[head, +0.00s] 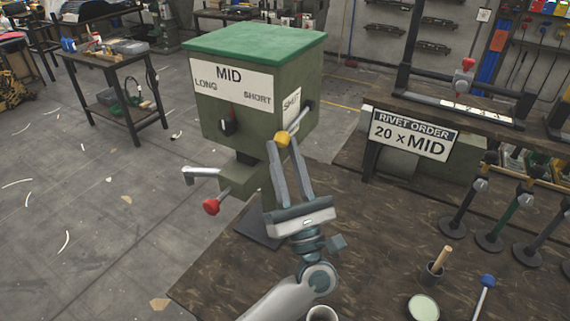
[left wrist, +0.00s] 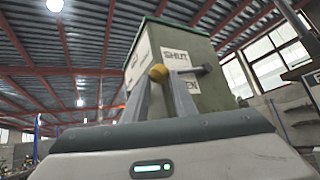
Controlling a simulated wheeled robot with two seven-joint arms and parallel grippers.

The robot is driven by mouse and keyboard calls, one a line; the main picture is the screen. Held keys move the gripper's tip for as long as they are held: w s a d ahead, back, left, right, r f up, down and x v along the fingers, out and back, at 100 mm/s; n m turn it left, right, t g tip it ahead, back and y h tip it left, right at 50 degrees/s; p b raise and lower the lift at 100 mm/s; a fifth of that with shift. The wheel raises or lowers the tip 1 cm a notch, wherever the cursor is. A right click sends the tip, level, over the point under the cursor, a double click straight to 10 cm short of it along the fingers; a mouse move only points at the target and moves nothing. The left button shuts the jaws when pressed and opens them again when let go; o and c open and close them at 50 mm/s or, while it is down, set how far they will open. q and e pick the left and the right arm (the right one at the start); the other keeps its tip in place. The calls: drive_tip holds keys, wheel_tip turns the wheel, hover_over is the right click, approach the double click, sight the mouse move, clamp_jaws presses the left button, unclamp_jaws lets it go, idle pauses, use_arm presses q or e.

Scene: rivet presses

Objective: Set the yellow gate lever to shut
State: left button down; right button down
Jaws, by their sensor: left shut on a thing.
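The green press box (head: 225,110) stands on the bench with a MID, LONG and SHORT label on its front. The yellow gate lever (head: 282,139) is on its right side, with a yellow ball knob and a grey rod running to a dark pivot by the SHUT label (head: 291,107). My left gripper (head: 281,148) is shut on the knob. In the left wrist view the knob (left wrist: 158,73) sits at the fingertips, its rod nearly level between the SHUT label (left wrist: 174,58) and a partly hidden label ending in EN (left wrist: 187,97). My right gripper is out of view.
A red-knobbed lever (head: 211,206) and a grey bent arm (head: 200,172) stick out below the box. A RIVET ORDER 20 x MID sign (head: 411,137) stands to the right.

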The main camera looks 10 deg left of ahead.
sight(282, 145)
use_arm(q)
drive_tip(key=shift+s+r, duration=0.2)
drive_tip(key=shift+r, duration=0.7)
drive_tip(key=shift+s+r, duration=0.15)
drive_tip(key=shift+r, duration=0.75)
drive_tip(key=c, duration=1.5)
unclamp_jaws()
drive_tip(key=shift+s+a+r, duration=0.1)
drive_tip(key=shift+s, duration=0.05)
drive_tip(key=shift+o, duration=0.2)
drive_tip(key=shift+s+a+r, duration=0.1)
drive_tip(key=shift+s+a, duration=0.05)
drive_tip(key=shift+s, duration=0.2)
drive_tip(key=shift+w, duration=0.1)
drive_tip(key=shift+w+f+b, duration=0.15)
drive_tip(key=shift+f+b, duration=0.05)
drive_tip(key=shift+b, duration=0.1)
